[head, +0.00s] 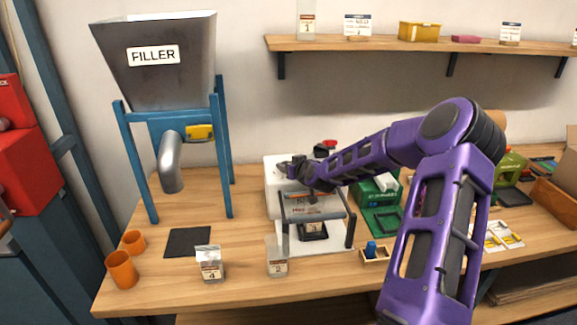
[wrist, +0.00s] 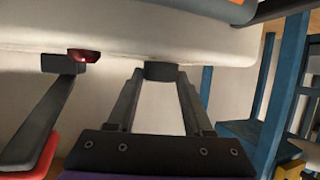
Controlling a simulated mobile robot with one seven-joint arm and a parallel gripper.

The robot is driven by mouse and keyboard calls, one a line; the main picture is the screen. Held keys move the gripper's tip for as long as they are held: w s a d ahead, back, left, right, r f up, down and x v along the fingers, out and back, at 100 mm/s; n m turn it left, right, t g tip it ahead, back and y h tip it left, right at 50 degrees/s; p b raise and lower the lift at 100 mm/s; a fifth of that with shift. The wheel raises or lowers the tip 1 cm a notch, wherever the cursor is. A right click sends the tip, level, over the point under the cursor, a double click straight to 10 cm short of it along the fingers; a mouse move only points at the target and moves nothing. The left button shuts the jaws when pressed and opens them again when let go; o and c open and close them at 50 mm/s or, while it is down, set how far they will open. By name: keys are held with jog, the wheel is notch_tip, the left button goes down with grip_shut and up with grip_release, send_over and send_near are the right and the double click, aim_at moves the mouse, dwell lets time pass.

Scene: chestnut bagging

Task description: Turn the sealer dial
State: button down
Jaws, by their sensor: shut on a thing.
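The sealer (head: 273,203) is a white box on the bench, with a black bar frame in front. In the wrist view its white body (wrist: 230,38) fills the top. The dial (wrist: 160,72) is a small dark knob on the sealer's body, between my fingertips. My gripper (wrist: 161,76) is shut on it, one finger on each side. In the head view my gripper (head: 287,168) is at the top of the sealer, and the dial is hidden. Any mark on the dial cannot be made out.
A dark lever arm (wrist: 40,118) with a red end and a small red part (wrist: 84,55) are beside my gripper. Labelled bags (head: 210,264) stand at the front of the bench. The filler (head: 165,85) stands at the left, and a green box (head: 377,195) is right of the sealer.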

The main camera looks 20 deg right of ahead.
jog(key=shift+a+m+h+b, duration=0.15)
jog(key=shift+m+h+b, duration=0.15)
jog(key=shift+h, duration=0.1)
jog(key=shift+a+m+h+b, duration=0.2)
jog(key=shift+m+h+b, duration=0.35)
jog(key=shift+m+h, duration=0.3)
jog(key=m+h, duration=0.1)
jog(key=m+g+h, duration=0.1)
jog(key=shift+w+a+r+h, duration=0.15)
jog(key=shift+r+h, duration=0.05)
jog(key=shift+h, duration=0.15)
jog(key=m+g+h+p, duration=0.2)
jog(key=m+h, duration=0.1)
jog(key=shift+w+a+m, duration=0.1)
jog(key=shift+a+m, duration=0.05)
jog(key=shift+m, duration=0.1)
jog(key=shift+f+m+g+h+p, duration=0.1)
jog(key=shift+m+g+h+p, duration=0.4)
jog(key=shift+m+g+h, duration=0.45)
jog(key=shift+c, duration=1.5)
grip_release()
